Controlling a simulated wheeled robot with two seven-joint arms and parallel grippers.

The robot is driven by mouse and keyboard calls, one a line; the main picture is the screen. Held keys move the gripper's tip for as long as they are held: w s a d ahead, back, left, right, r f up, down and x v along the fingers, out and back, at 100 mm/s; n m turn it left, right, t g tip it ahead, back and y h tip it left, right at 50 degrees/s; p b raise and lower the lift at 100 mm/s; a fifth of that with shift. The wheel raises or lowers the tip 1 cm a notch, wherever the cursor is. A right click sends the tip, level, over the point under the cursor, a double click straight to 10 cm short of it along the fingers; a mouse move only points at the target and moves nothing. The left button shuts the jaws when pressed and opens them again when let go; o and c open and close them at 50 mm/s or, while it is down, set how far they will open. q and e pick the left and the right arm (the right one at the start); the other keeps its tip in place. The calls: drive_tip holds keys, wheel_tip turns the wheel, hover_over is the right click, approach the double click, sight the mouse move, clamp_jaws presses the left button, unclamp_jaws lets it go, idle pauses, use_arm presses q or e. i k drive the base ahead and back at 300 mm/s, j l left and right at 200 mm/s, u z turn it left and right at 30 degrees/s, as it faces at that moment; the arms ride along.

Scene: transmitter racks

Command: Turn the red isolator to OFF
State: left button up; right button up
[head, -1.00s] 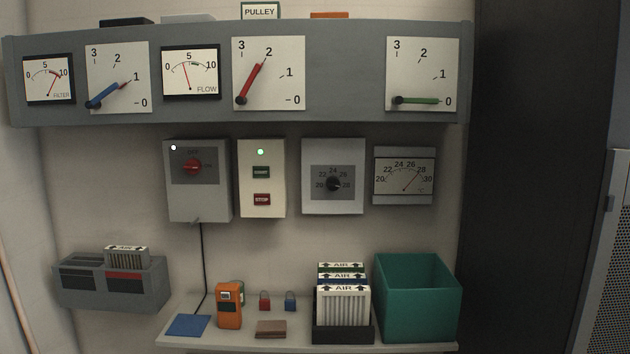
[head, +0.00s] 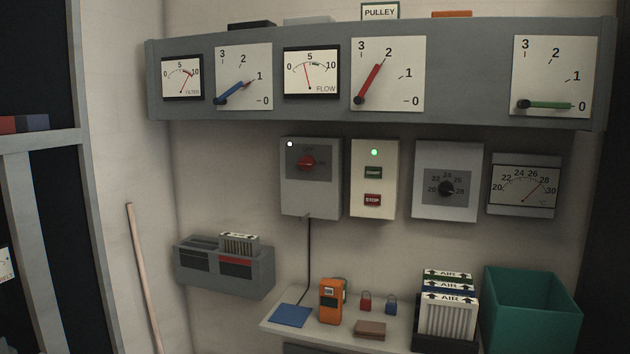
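The red isolator (head: 307,163) is a red rotary knob on a grey wall box (head: 309,204) in the middle of the head view. An OFF label is faintly visible above the knob and another label, too small to read surely, is to its right. The knob's handle looks roughly horizontal, towards the right label. A small white lamp is lit at the box's top left corner. Neither of my grippers shows in the view, and nothing touches the knob.
A start/stop box (head: 374,187) with a lit green lamp hangs right of the isolator. A shelf (head: 278,319) below holds a blue pad, an orange meter (head: 331,302), padlocks, air filters and a green bin (head: 537,318). A gauge panel (head: 467,70) juts out above.

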sight(307, 163)
drive_tip(key=i+j, duration=0.2)
drive_tip(key=i, duration=0.35)
drive_tip(key=i+j, duration=0.2)
drive_tip(key=i, duration=0.35)
drive_tip(key=z, duration=1.25)
